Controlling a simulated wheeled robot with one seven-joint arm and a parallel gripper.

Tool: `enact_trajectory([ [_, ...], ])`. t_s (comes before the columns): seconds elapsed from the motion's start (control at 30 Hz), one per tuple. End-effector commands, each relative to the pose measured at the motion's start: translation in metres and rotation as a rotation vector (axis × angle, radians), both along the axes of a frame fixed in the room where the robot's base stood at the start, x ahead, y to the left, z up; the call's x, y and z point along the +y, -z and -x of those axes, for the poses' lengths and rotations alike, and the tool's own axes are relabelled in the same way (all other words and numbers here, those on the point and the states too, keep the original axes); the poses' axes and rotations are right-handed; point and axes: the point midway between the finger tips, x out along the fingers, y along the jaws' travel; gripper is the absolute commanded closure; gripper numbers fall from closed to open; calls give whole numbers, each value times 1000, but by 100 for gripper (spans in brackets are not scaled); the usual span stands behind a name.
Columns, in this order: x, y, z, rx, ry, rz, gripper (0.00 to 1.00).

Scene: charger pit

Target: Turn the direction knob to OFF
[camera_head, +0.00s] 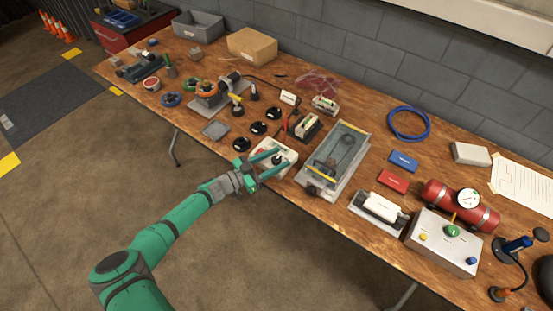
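A white box (271,169) with a small dark knob (277,159) on top stands at the table's front edge, near the middle of the head view. This looks like the direction knob, but no label or setting is readable. My gripper (282,156) reaches over this box from the lower left. Its two teal fingers are apart, one on each side of the dark knob. I cannot tell whether either finger touches it. My gripper's body hides the box's left part. A grey control box (440,248) at the right carries a green knob (452,231) with a yellow lever.
A clear-covered tray (337,158) stands close to the right of the white box. Black round pieces (241,145) and a grey square dish (215,130) lie to its left. A red cylinder (440,196) with a gauge lies at the right. The floor in front is clear.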

Motion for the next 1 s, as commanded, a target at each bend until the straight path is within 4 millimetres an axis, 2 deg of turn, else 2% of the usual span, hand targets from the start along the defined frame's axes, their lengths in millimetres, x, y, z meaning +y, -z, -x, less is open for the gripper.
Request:
enact_trajectory([
  [0.23, 15, 0, 8, 0, -2, -1, 52],
  [0.5, 58, 0, 34, 1, -3, -1, 52],
  [0.7, 82, 0, 50, -1, -1, -1, 52],
  [1.0, 92, 0, 57, 0, 1, 0, 52],
])
